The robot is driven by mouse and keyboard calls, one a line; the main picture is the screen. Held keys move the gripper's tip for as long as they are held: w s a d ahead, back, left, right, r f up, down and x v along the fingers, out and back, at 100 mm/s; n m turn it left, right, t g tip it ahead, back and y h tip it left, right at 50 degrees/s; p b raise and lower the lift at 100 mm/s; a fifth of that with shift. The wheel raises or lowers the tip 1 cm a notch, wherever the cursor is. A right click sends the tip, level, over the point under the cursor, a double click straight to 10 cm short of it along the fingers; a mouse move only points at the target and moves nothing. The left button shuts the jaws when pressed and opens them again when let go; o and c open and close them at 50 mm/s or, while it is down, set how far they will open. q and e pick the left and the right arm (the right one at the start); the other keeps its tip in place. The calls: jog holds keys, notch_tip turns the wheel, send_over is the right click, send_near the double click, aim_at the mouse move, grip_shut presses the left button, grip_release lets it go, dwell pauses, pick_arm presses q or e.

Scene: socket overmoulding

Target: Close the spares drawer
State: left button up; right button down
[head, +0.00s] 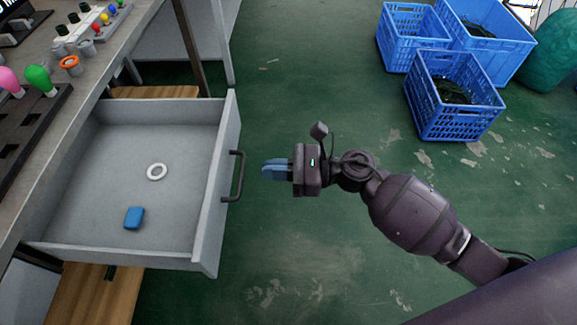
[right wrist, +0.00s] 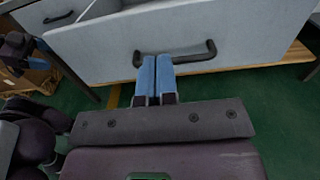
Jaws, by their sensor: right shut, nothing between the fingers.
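The spares drawer (head: 88,150) is pulled open at the left of the head view. It is a grey box holding a white ring (head: 157,172) and a small blue block (head: 134,218). Its dark handle (head: 236,176) is on the front panel, which also shows in the right wrist view (right wrist: 240,32). My right gripper (head: 265,170) is shut and empty. Its blue fingers point at the handle, a short gap to the right of it in the head view. In the right wrist view the fingertips (right wrist: 156,58) overlap the handle (right wrist: 195,54); contact cannot be told.
The workbench (head: 110,60) above the drawer carries coloured knobs and a dark rack (head: 30,125). Several blue crates (head: 455,120) stand on the floor at the upper right. The green floor (head: 310,90) in front of the drawer is otherwise clear.

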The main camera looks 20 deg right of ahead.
aim_at(221, 168)
jog(key=x, duration=0.8)
jog(key=shift+a+f, duration=0.1)
